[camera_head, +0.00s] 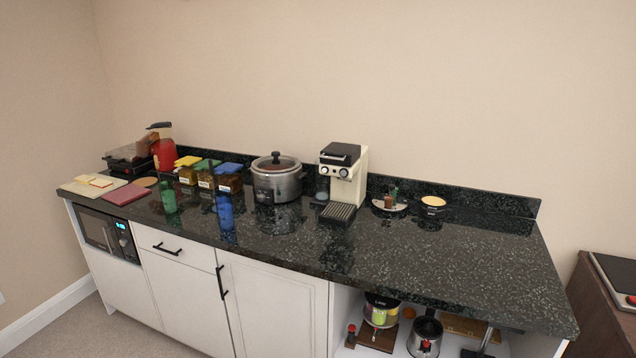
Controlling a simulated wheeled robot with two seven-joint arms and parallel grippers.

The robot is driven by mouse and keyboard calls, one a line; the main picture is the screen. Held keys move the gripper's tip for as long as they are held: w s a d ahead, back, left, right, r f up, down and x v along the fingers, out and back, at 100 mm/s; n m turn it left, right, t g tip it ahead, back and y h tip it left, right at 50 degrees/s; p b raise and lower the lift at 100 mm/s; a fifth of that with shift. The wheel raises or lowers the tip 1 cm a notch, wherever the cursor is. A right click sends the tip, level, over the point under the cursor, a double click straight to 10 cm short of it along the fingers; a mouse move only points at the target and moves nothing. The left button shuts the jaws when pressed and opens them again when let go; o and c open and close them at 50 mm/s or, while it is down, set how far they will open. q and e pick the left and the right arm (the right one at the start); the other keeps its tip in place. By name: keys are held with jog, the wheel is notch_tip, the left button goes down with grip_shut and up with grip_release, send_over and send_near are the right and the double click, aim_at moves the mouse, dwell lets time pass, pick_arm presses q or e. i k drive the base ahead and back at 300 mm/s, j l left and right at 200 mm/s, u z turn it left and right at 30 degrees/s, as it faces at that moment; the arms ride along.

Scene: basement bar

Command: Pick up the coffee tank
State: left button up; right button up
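A cream and black coffee machine (345,177) stands on the dark stone counter, towards the back and just right of the middle, with a drip tray (340,212) at its front. A small dark round container (433,204) with a tan top stands to the right of the machine. No part is clearly marked as the coffee tank, so I cannot tell which item it is. Neither of my grippers shows in the head view.
A steel cooker (277,180), several lidded spice boxes (228,178), a red kettle (165,153) and a cutting board (93,185) fill the counter's left. A small dish (389,204) stands near the machine. The counter's right (490,260) is clear. The open shelf below holds a pot (425,335).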

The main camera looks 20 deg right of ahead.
aim_at(321, 182)
jog(key=z, duration=0.65)
jog(key=i+j, duration=0.05)
